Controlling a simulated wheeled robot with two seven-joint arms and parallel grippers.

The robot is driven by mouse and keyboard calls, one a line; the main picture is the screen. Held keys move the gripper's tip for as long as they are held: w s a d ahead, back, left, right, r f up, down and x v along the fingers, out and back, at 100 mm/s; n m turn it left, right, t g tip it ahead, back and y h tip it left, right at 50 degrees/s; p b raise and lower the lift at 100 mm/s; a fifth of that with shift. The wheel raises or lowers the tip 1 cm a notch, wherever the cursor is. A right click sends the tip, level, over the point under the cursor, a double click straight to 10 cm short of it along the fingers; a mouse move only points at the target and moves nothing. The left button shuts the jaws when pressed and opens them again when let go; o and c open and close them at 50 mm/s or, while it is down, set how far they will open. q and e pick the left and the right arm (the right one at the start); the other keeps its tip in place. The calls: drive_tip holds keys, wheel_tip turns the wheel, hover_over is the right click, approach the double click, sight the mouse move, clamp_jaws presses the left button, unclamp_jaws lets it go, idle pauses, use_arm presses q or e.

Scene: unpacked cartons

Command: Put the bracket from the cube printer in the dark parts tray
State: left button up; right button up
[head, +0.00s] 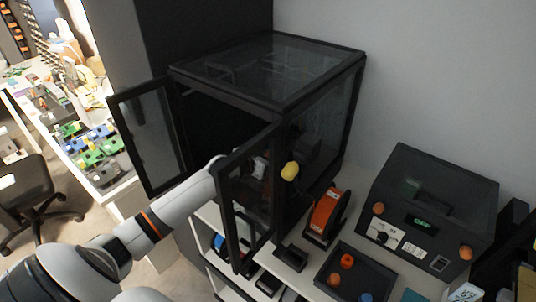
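The cube printer (268,72) is a black-framed box with dark clear panels, and both its front doors stand open. My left arm reaches in from the left behind the open right door (228,213). My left gripper (264,168) shows dimly through that door's pane, at the printer's front right; its fingers are too unclear to read. A small yellow piece (290,171) shows just right of it; I cannot tell whether it is held or whether it is the bracket. The dark parts tray (345,252) lies at the lower right. My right gripper is out of view.
An orange spool on a dark stand (325,213) sits between printer and tray. An orange part (347,261) and other small parts lie in the tray. A dark machine with an OFF display (430,205) stands at right. The open left door (148,135) juts outward.

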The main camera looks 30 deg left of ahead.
use_arm(q)
drive_tip(key=shift+f, duration=0.15)
drive_tip(key=o, duration=0.9)
